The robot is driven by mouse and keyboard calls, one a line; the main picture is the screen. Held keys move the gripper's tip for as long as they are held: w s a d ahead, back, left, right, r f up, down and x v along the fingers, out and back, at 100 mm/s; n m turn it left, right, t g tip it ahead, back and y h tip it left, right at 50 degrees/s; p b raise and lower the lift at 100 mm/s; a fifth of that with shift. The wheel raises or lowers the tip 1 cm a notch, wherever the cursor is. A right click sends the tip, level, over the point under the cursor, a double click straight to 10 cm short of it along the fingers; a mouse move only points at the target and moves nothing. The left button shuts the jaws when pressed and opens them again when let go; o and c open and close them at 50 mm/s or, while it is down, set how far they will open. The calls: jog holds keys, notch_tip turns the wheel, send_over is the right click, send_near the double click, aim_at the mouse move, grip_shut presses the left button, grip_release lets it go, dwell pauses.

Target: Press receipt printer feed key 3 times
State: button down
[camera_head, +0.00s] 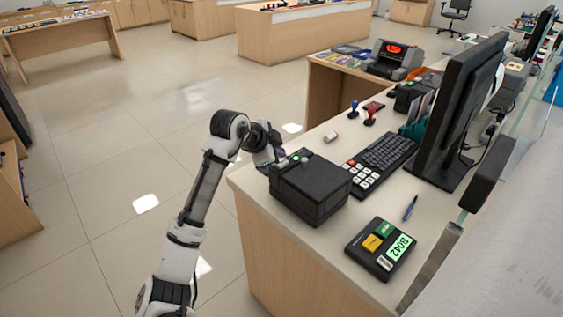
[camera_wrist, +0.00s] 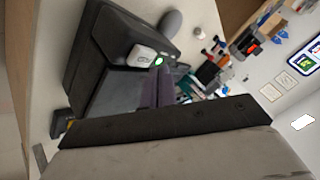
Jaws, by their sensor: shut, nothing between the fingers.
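The receipt printer (camera_head: 310,190) is a black box at the near left corner of the counter. It fills the upper left of the wrist view (camera_wrist: 95,50). On its top are a pale key (camera_wrist: 141,53) and a small lit green spot (camera_wrist: 158,61) beside it; the green spot also shows in the head view (camera_head: 296,159). My gripper (camera_head: 282,156) is at the printer's far left top edge. In the wrist view its purplish fingers (camera_wrist: 158,75) are together and empty, with tips close to the green spot and key. I cannot tell whether they touch.
A keyboard (camera_head: 380,162) and monitor (camera_head: 458,105) stand right of the printer. A queue terminal (camera_head: 380,248) and blue pen (camera_head: 410,208) lie nearer. Stamps (camera_head: 370,115) and a small roll (camera_head: 330,137) are behind. Open floor (camera_head: 110,150) lies to the left.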

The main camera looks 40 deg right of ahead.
jog(key=shift+f, duration=0.1)
dwell(0.3)
jog(key=shift+f, duration=0.35)
jog(key=shift+f+b, duration=0.4)
jog(key=shift+f, duration=0.05)
dwell(0.6)
jog(key=shift+r, duration=0.1)
jog(key=shift+r+p, duration=0.7)
jog(key=shift+r, duration=0.1)
jog(key=shift+r+p, duration=1.95)
jog(key=shift+r, duration=0.6)
dwell(0.8)
